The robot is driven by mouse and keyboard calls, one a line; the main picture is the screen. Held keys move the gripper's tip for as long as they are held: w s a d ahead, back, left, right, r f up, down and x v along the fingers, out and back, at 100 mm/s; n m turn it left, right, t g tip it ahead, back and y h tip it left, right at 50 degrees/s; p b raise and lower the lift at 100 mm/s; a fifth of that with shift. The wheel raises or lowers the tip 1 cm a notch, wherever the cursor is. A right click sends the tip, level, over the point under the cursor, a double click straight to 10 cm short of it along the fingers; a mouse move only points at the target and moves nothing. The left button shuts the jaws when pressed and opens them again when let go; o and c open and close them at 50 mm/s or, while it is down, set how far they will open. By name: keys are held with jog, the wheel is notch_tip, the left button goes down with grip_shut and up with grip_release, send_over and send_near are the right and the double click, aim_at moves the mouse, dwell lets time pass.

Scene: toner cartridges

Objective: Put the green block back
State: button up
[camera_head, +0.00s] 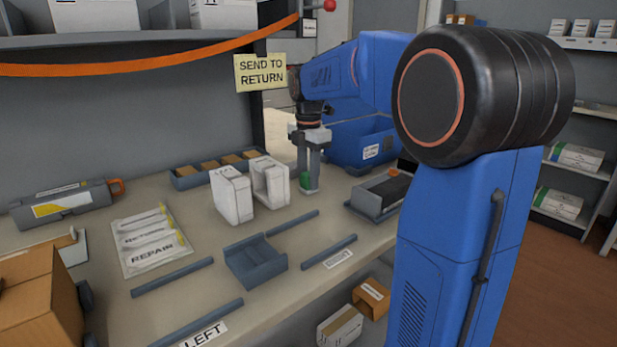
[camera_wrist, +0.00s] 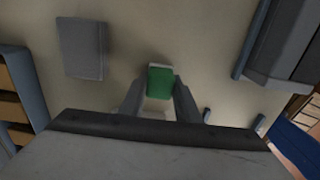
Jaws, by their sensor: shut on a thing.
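The green block (camera_head: 305,179) is between the fingertips of my gripper (camera_head: 309,184) at the back right of the bench. In the wrist view the green block (camera_wrist: 160,82) sits between the two grey fingers of my gripper (camera_wrist: 160,95), which are shut on it. The block is low, close to the bench top (camera_head: 205,240); I cannot tell whether it touches the surface. In the head view the fingers hide part of the block.
Two white cartons (camera_head: 232,195) (camera_head: 271,183) stand left of my gripper. A compartment tray (camera_head: 185,180) lies behind them. A grey device (camera_head: 378,193) is to the right, with a blue bin (camera_head: 355,145) behind. A grey cradle (camera_head: 256,262) and rails (camera_head: 172,277) lie in front.

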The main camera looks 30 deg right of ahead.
jog(key=shift+f, duration=0.15)
jog(key=o, duration=1)
notch_tip(320, 180, up, 12)
jog(key=shift+r, duration=0.2)
